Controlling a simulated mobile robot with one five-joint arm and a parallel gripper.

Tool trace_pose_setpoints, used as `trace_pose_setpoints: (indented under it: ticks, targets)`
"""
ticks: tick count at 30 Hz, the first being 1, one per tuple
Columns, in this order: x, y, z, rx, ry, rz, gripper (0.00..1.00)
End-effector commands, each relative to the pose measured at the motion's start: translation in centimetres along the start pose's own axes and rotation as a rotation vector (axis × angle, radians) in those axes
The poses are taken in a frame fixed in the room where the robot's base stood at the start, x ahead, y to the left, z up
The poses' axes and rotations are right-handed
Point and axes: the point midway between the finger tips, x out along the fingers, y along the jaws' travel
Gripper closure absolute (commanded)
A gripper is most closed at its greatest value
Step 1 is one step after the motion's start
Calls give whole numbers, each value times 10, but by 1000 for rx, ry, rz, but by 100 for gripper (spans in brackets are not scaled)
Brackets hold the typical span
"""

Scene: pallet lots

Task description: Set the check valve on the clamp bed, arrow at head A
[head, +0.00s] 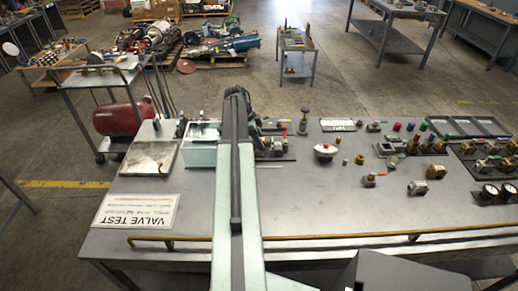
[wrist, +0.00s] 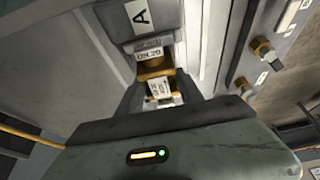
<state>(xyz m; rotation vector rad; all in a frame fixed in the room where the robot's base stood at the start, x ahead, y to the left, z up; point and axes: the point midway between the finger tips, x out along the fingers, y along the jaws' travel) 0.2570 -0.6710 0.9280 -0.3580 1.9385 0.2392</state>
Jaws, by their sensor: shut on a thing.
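My gripper (wrist: 158,84) is shut on a brass check valve (wrist: 156,70), with one dark finger on each side of it. A white tag with small print is on the valve; I cannot make out an arrow. Head A (wrist: 140,20), a grey block with a white "A" label, stands just beyond the valve in the wrist view. A small plate that seems to read DN 20 sits between them. I cannot tell whether the valve touches the bed under it. In the head view my arm hides the gripper, the valve and most of the clamp fixture (head: 272,147).
The grey bench (head: 300,205) holds several valves and fittings (head: 430,172) on the right. A "VALVE TEST" sign (head: 137,211) and a metal plate (head: 150,158) lie on the left. A brass rail (head: 330,236) runs along the front. Knobbed fittings (wrist: 262,48) stand right of the fixture.

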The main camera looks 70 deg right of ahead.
Motion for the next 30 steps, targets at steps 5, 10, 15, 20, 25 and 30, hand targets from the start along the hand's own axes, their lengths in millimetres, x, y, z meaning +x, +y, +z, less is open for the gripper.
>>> trace_pose_setpoints:
  ticks: [5, 10, 15, 20, 25, 30]
  targets:
    - [21, 0, 9, -1, 0, 0, 100]
    - [18, 0, 8, -1, 0, 0, 100]
    - [19, 0, 9, -2, 0, -1, 37]
    - [19, 0, 9, -2, 0, -1, 35]
    - [18, 0, 9, -2, 0, -1, 35]
    - [5, 0, 8, -3, 0, -1, 35]
